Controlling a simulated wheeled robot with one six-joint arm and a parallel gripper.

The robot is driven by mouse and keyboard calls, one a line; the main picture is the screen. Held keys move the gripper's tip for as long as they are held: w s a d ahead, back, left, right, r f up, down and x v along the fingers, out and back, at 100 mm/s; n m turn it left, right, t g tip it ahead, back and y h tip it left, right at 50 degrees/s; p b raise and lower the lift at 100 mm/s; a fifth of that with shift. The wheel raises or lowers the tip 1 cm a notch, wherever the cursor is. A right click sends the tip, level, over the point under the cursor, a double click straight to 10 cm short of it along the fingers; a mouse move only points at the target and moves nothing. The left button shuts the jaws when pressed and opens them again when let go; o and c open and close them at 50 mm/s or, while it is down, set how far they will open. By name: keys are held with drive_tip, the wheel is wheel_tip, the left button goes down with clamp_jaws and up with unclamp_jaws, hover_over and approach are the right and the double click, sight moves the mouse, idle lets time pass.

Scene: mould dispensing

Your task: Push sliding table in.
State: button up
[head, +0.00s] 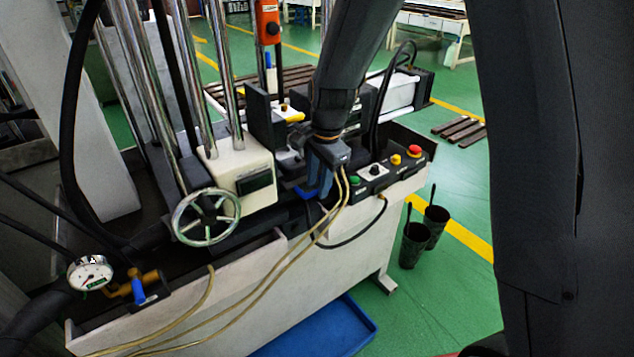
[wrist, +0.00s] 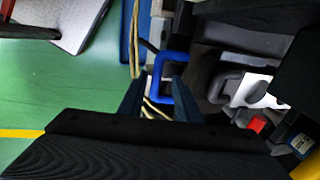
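A blue U-shaped handle (wrist: 170,58) shows in the wrist view, just ahead of my fingertips and partly in the gap between them. It is fixed to dark machine parts, which I take to be the sliding table (wrist: 203,62). My gripper (wrist: 160,92) is open, with its two fingers apart on either side of the handle's lower part. I cannot tell whether they touch it. In the head view my gripper (head: 318,185) points down at the machine's front, and a bit of the blue handle (head: 291,188) shows to its left. My arm hides most of the sliding table there.
A control panel with a red button (head: 414,150) is close right of my gripper. A handwheel (head: 206,217) stands to the left. Hoses (head: 300,248) hang across the front. Black cups (head: 413,245) and a blue tray (head: 325,330) are on the floor.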

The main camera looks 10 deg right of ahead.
wheel_tip(320, 180, up, 8)
drive_tip(key=s+b, duration=0.1)
drive_tip(key=shift+d+f+b, duration=0.2)
drive_tip(key=shift+d+b, duration=0.15)
drive_tip(key=shift+s, duration=0.1)
